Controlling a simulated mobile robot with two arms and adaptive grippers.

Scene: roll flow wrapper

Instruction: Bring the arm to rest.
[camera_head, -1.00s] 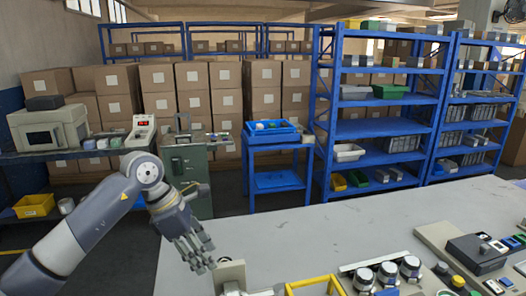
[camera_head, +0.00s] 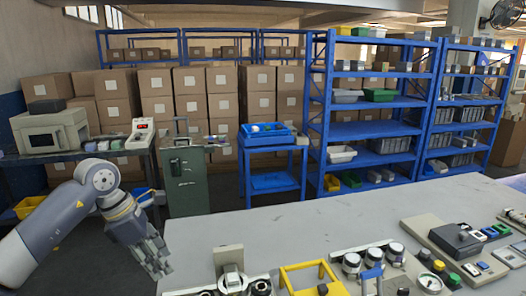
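My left arm (camera_head: 62,222) comes in from the left. My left gripper (camera_head: 157,264) hangs fingers down just off the left edge of the grey table (camera_head: 300,225). I see nothing held in it. Its fingers lie close together in this view, so how far they are apart is unclear. My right arm and gripper are not in view.
On the table's near side stand a yellow frame (camera_head: 313,278), a beige block (camera_head: 229,258), several round silver-topped parts (camera_head: 351,263) and a control panel (camera_head: 456,238). The table's middle is bare. Behind are a green cabinet (camera_head: 187,190), a blue cart (camera_head: 274,184) and blue shelves (camera_head: 365,131).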

